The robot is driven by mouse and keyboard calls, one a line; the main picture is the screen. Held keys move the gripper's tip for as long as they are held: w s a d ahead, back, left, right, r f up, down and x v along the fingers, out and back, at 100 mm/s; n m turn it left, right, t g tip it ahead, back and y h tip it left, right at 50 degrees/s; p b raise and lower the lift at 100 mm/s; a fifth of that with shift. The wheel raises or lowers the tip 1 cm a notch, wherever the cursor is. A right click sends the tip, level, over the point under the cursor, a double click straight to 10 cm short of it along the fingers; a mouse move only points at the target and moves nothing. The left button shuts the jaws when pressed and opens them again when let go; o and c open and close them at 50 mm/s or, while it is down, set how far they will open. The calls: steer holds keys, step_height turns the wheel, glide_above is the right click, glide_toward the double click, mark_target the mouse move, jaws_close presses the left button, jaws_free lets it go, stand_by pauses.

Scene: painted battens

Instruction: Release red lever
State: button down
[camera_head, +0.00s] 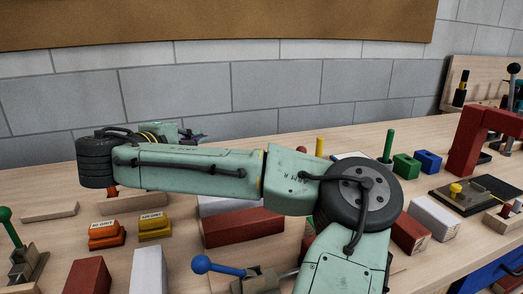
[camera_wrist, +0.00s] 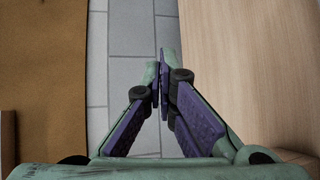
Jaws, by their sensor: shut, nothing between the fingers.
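My gripper (camera_wrist: 161,75) shows in the wrist view with its two purple-padded fingers together and nothing between them. Beyond the fingertips are only grey wall blocks and the bare bench edge. In the head view my gripper (camera_head: 190,135) is mostly hidden behind my arm, above the back of the bench. I see no clear red lever. A small red piece (camera_head: 112,191) shows just below my wrist in the head view, mostly hidden; I cannot tell whether it is the lever's knob.
A blue-knobbed lever (camera_head: 201,264) and a green-knobbed lever (camera_head: 6,216) stand at the front. Orange (camera_head: 106,236) and yellow (camera_head: 154,226) sanding blocks and red battens (camera_head: 243,227) lie between. A red frame (camera_head: 471,140) stands at right.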

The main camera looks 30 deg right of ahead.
steer(key=s+d+f+m+g+h, duration=0.1)
steer(key=s+d+f+g+h, duration=0.1)
steer(key=s+d+f+g, duration=0.2)
steer(key=s+d+g, duration=0.1)
steer(key=s+d, duration=0.2)
steer(key=d, duration=0.3)
steer(key=shift+f+m+h, duration=0.3)
steer(key=shift+f+m, duration=0.1)
steer(key=p+x, duration=0.1)
steer(key=x, duration=0.2)
steer(key=p+x, duration=0.1)
steer(key=x, duration=0.2)
steer(key=p+x, duration=0.1)
steer(key=x, duration=0.3)
steer(key=shift+s+d+r, duration=0.15)
steer(key=shift+s+r, duration=0.05)
steer(key=shift+r, duration=0.1)
steer(key=shift+s+a+r+p, duration=0.1)
steer(key=shift+s+r+p, duration=0.2)
steer(key=shift+s, duration=0.6)
steer(key=shift+s+a+r+p, duration=0.15)
steer(key=shift+s+p, duration=0.1)
steer(key=shift+s, duration=0.6)
